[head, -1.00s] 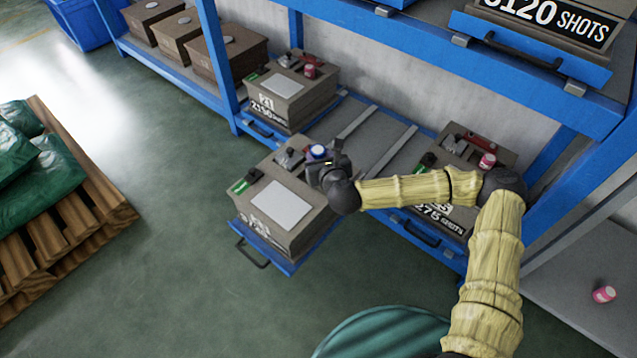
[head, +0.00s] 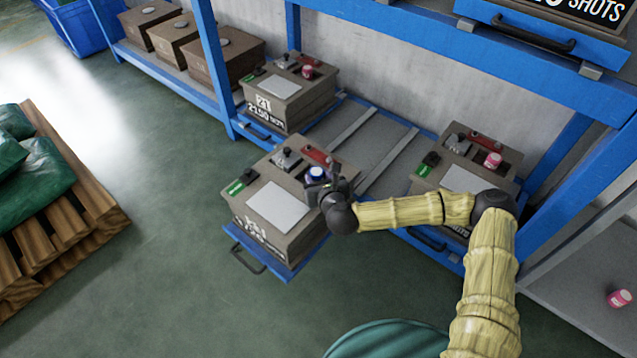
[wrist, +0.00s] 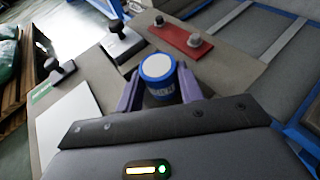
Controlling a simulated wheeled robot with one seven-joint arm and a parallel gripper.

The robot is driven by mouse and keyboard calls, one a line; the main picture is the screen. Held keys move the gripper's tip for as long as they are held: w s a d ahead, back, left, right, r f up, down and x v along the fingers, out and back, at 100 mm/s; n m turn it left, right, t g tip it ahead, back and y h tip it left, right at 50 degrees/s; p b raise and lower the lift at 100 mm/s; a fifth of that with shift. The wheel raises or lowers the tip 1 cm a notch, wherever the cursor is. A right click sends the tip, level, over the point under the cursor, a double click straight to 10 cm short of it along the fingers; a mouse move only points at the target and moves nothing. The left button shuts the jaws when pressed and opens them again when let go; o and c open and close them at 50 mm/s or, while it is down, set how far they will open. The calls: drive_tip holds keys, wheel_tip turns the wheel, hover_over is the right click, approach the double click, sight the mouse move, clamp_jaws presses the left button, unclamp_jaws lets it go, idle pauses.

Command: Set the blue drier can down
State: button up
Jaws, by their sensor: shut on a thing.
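The blue drier can (wrist: 157,82), blue with a white lid, stands between the two fingers of my gripper (wrist: 160,92) in the wrist view. It also shows in the head view (head: 316,174). My gripper (head: 322,186) is shut on the can, over the right part of the top of a brown box-shaped mould (head: 308,227). The mould sits on a pulled-out blue drawer (head: 283,263). The can looks upright. Its base is hidden, so I cannot tell whether it touches the mould top.
A red bar (wrist: 180,38) and grey clamps (wrist: 122,43) lie close beyond the can. Neighbouring moulds (head: 289,97) (head: 470,160) carry pink cans (head: 307,72) (head: 493,160). Another pink can (head: 620,299) lies at right. Blue rack posts (head: 209,60) flank the shelf.

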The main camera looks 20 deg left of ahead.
drive_tip(key=shift+f, duration=0.7)
drive_tip(key=shift+s+d+f, duration=0.1)
drive_tip(key=shift+f, duration=0.2)
drive_tip(key=o, duration=1)
drive_tip(key=shift+f, duration=0.1)
drive_tip(key=shift+r, duration=0.5)
drive_tip(key=p+v, duration=0.5)
drive_tip(key=v, duration=0.7)
drive_tip(key=shift+r, duration=0.25)
